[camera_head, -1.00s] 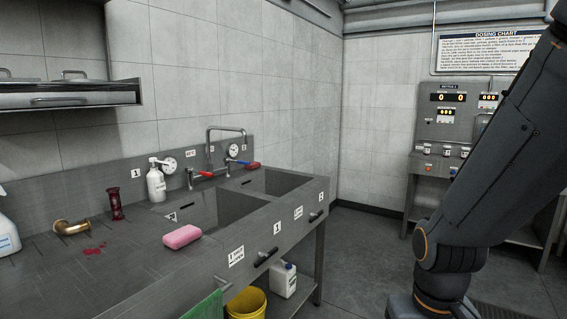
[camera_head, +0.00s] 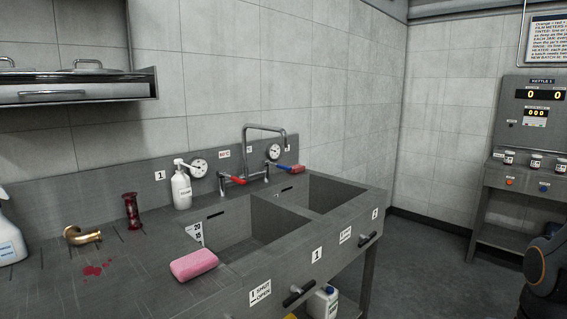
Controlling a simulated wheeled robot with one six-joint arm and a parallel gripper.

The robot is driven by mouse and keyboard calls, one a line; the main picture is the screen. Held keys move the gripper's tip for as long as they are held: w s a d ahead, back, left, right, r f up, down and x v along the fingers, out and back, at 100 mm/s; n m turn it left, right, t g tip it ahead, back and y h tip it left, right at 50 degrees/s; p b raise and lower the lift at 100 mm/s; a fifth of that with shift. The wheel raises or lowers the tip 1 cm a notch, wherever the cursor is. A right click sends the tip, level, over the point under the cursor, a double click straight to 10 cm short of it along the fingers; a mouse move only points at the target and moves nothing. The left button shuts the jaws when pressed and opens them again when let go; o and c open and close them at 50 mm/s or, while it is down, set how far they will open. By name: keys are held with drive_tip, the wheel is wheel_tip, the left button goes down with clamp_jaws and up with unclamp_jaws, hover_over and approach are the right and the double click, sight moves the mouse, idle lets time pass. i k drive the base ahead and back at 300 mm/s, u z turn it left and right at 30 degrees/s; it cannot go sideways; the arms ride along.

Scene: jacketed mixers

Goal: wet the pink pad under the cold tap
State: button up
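The pink pad (camera_head: 194,265) lies flat on the steel counter at the front left corner of the near sink basin. The tap's arched spout (camera_head: 265,127) stands at the back of the double sink. A blue lever (camera_head: 282,168) is on the right of the tap and a red lever (camera_head: 237,180) on the left. No water shows at the spout. My gripper is out of view; only a bit of my arm shows at the right edge.
A white pump bottle (camera_head: 181,188), a dark red fitting (camera_head: 132,212), a brass elbow (camera_head: 82,236) and red stains (camera_head: 97,269) are on the counter. Black handles (camera_head: 298,294) stick out from the sink front. Floor at right is clear.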

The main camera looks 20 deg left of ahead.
sight(278, 166)
drive_tip(key=u, duration=0.35)
drive_tip(key=i, duration=0.85)
drive_tip(key=u, duration=0.7)
drive_tip(key=i, duration=0.3)
drive_tip(key=z, duration=0.05)
drive_tip(key=k, duration=0.95)
drive_tip(key=z, duration=1)
drive_tip(key=i, duration=0.9)
drive_tip(key=u, duration=0.65)
drive_tip(key=i, duration=0.7)
drive_tip(key=u, duration=0.45)
